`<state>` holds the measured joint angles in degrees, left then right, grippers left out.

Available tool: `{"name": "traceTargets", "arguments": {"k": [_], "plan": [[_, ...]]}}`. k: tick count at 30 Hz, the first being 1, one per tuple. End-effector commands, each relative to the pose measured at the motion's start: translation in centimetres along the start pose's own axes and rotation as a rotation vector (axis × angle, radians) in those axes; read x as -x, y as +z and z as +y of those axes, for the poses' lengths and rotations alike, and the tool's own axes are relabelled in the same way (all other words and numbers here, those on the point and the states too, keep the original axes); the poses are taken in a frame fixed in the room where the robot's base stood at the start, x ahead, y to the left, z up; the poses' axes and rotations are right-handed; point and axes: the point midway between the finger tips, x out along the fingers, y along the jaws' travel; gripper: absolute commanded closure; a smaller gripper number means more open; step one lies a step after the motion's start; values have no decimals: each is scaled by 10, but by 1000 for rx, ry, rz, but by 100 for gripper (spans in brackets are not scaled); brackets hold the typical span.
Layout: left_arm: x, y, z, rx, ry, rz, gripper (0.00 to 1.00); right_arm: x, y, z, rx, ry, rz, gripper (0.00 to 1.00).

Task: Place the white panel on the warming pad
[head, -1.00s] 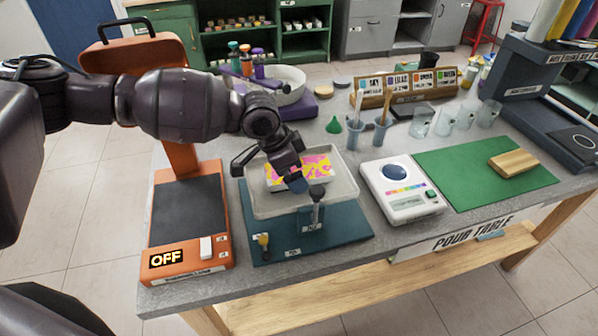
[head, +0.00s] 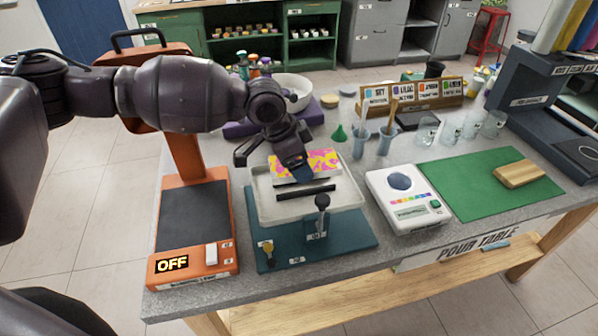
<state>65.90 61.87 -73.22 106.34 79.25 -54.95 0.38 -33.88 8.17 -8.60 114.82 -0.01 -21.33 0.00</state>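The panel (head: 318,160) has a pink and yellow patterned face, with some white showing. The panel looks raised off the dark bars (head: 306,192) in the tray. The warming pad (head: 193,215) is a dark plate in an orange stand to the left, clear on top, with its display reading OFF. My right gripper is not in view.
The tray sits on a teal base with a dark-knobbed post (head: 322,203) in front. A white scale (head: 405,197) and a green mat (head: 480,185) with a wooden block are to the right. The orange stand's upright (head: 184,155) rises behind the pad.

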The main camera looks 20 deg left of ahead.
Motion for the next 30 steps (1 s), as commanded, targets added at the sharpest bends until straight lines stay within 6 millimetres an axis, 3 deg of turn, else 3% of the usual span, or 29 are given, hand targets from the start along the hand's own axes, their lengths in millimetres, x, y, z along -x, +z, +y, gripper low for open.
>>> {"name": "traceTargets", "arguments": {"k": [1,6,15,21,30], "plan": [[16,-7,0,-3,-5,4,54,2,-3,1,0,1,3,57],[58,-25,0,-3,-5,4,54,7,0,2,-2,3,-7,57],[117,-49,0,-3,-3,3,54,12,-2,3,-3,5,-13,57],[137,-57,0,-2,-2,1,54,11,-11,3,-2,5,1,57],[142,-58,0,44,-20,1,54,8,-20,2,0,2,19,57]]}}
